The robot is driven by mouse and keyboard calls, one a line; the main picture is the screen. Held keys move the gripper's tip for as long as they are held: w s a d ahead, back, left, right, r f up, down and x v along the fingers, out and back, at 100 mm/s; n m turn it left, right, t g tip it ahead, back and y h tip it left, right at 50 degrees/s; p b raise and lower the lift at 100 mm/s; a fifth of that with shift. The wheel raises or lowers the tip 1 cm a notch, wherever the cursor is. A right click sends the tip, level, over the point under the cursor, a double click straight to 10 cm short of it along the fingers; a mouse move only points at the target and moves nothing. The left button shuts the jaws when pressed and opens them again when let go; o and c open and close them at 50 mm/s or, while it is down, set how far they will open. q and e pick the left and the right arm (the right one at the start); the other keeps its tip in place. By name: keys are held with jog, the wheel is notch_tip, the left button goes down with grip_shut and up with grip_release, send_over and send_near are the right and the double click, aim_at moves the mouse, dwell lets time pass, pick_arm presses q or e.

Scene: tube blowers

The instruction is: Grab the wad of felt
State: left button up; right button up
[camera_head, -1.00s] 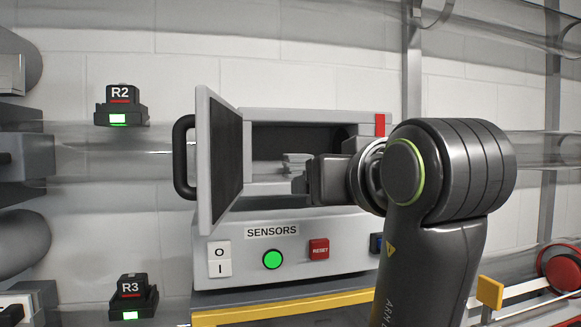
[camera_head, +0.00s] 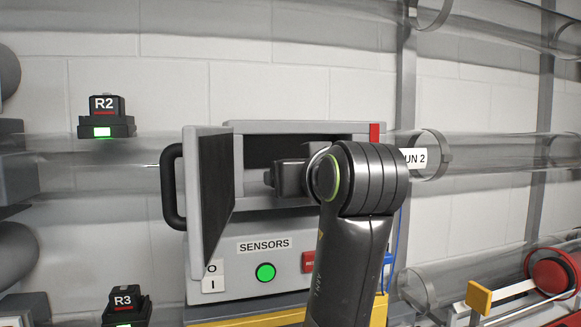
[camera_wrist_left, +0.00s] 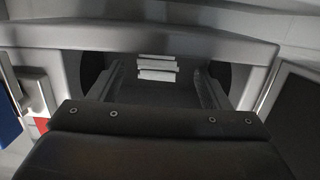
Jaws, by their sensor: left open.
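The wad of felt (camera_wrist_left: 157,68) shows in the left wrist view as pale, stacked layers inside the grey sensor box (camera_head: 345,127). In the head view my arm and the box door hide it. My left gripper (camera_head: 268,178) reaches into the box opening. In the left wrist view its two fingers (camera_wrist_left: 157,75) are spread, one on each side of the felt with dark gaps between. The felt lies near the fingertip ends; I cannot tell whether it is fully between them. My right gripper is in neither view.
The box door (camera_head: 208,190) with its black handle (camera_head: 171,187) stands open left of my gripper. The box front carries a green lamp (camera_head: 265,272). Clear tubes (camera_head: 480,150) and an R2 unit (camera_head: 106,118) are on the wall.

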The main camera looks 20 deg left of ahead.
pick_arm(q)
jog(key=shift+w+a+r+p, duration=0.15)
jog(key=shift+w+a+p, duration=0.1)
jog(key=shift+w+p, duration=0.3)
jog(key=p+x, duration=0.2)
jog(key=x, duration=0.2)
jog(key=shift+w+a, duration=0.1)
jog(key=shift+c, duration=0.9)
jog(key=c, duration=0.9)
jog(key=shift+p, duration=0.3)
